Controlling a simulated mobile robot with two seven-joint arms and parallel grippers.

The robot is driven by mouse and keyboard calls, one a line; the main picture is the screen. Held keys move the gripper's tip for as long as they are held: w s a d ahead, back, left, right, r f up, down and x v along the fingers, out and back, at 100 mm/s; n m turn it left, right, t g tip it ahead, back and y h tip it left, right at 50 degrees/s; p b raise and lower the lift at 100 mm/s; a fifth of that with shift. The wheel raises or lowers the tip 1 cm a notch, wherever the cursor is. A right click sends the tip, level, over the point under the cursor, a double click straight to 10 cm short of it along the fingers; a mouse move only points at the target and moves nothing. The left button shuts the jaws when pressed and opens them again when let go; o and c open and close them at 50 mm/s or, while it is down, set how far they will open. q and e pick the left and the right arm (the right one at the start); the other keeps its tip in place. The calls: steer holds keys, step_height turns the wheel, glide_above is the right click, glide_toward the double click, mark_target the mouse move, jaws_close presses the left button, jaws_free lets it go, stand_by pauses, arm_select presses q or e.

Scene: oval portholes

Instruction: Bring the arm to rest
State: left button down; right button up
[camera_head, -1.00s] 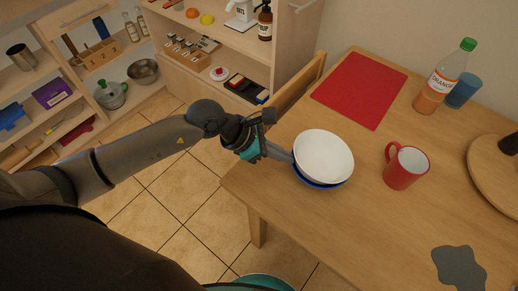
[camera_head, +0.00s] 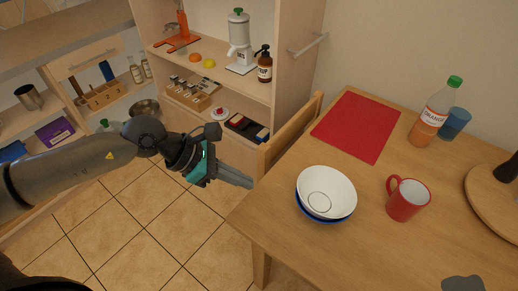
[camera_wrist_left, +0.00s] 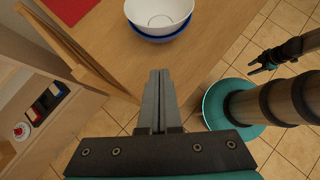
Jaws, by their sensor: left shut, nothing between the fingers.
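My left gripper (camera_head: 250,182) is shut and empty. In the head view it hangs over the floor just off the table's left edge, left of the bowls and apart from them. In the left wrist view its two fingers (camera_wrist_left: 160,74) lie together, pointing toward the table edge. My right gripper (camera_wrist_left: 258,67) shows small at the right of the left wrist view; whether it is open is too small to tell. It does not show in the head view.
A white bowl (camera_head: 327,187) sits in a blue bowl (camera_head: 318,216) on the wooden table (camera_head: 300,245). A red mug (camera_head: 407,200), a bottle (camera_head: 434,112) and a red mat (camera_head: 357,127) are also there. A chair (camera_head: 283,137) and shelves (camera_head: 215,75) stand behind my gripper.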

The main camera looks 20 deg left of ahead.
steer(key=shift+s, duration=0.25)
arm_select(q)
steer(key=w+a+f+n+t+h, duration=0.2)
steer(key=w+f+n+t, duration=0.5)
steer(key=n, duration=0.9)
steer(key=s+a+f+n+y, duration=0.2)
steer(key=a+f+n+y, duration=0.1)
steer(key=f+n, duration=0.4)
steer(key=s+a+f+n+y, duration=0.1)
steer(key=a+f+n+y, duration=0.25)
steer(key=f+n, duration=0.35)
steer(key=s+a+f+n+g+y, duration=0.25)
steer(key=s+f+n, duration=0.55)
steer(key=s+f, duration=0.6)
steer(key=s+d+f+n+g, duration=0.2)
steer(key=s+f, duration=0.1)
steer(key=s, duration=0.4)
steer(key=s+d+f+n+g, duration=0.3)
steer(key=s, duration=0.4)
steer(key=s+d+f+n+g+y, duration=0.1)
steer(key=s+d+f+n+g, duration=0.1)
steer(key=s, duration=0.5)
steer(key=shift+s+d+f+n, duration=0.3)
steer(key=shift+d+f+n, duration=0.25)
steer(key=shift+f, duration=0.25)
